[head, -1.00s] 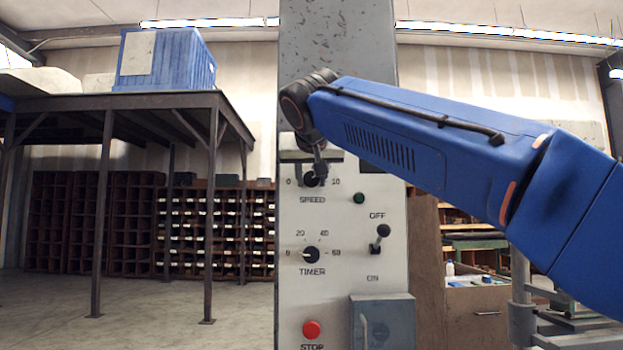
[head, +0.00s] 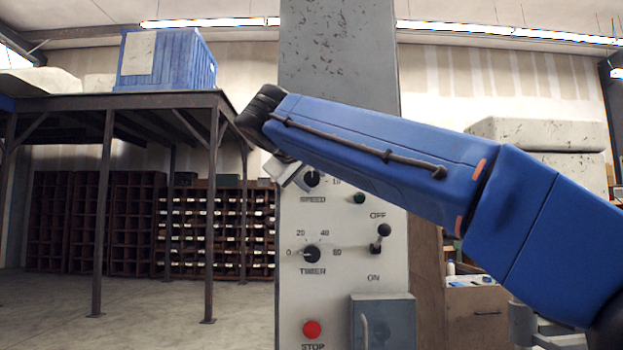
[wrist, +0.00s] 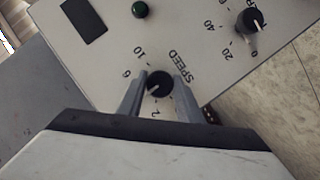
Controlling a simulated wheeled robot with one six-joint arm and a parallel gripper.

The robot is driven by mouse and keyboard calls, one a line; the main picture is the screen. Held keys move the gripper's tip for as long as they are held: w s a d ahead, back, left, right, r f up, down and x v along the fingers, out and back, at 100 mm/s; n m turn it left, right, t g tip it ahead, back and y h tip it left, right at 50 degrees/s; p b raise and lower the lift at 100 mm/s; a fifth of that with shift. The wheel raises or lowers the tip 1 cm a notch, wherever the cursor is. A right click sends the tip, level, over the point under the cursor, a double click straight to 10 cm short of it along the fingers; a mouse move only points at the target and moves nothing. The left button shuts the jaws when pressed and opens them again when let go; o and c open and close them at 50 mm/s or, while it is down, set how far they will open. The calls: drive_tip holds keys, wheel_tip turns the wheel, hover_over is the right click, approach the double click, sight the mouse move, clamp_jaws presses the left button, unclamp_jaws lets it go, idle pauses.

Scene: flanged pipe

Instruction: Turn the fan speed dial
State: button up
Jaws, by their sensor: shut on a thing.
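The fan speed dial is a black round knob marked SPEED (head: 312,179) on the grey control panel; its left part is behind my gripper in the head view. In the wrist view the knob (wrist: 159,84) sits between the two grey fingers of my gripper (wrist: 158,90), which is shut on it. A white pointer line on the knob points toward the lower left in the wrist view. My gripper (head: 292,178) reaches the panel from the left at a slant in the head view.
Below are the TIMER knob (head: 312,254) and red STOP button (head: 312,329). A green button (head: 358,197) and an OFF/ON lever (head: 380,236) are to the right. A grey box (head: 383,322) juts out at the lower right.

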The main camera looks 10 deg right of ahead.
drive_tip(key=n+h, duration=0.1)
drive_tip(key=n, duration=0.2)
drive_tip(key=shift+a+f+n+t+h, duration=0.1)
drive_tip(key=shift+n+t+h, duration=0.2)
drive_tip(key=shift+t+h, duration=0.1)
drive_tip(key=n+t+h, duration=0.1)
drive_tip(key=n, duration=0.3)
drive_tip(key=n+t, duration=0.2)
drive_tip(key=n, duration=0.2)
drive_tip(key=shift+f+n, duration=0.15)
drive_tip(key=shift+n, duration=0.15)
drive_tip(key=shift+n+t, duration=0.9)
drive_tip(key=shift+n, duration=1.5)
drive_tip(key=shift+y, duration=0.3)
drive_tip(key=o, duration=0.9)
drive_tip(key=v, duration=1.7)
drive_tip(key=shift+s+f, duration=0.1)
drive_tip(key=shift+f, duration=0.1)
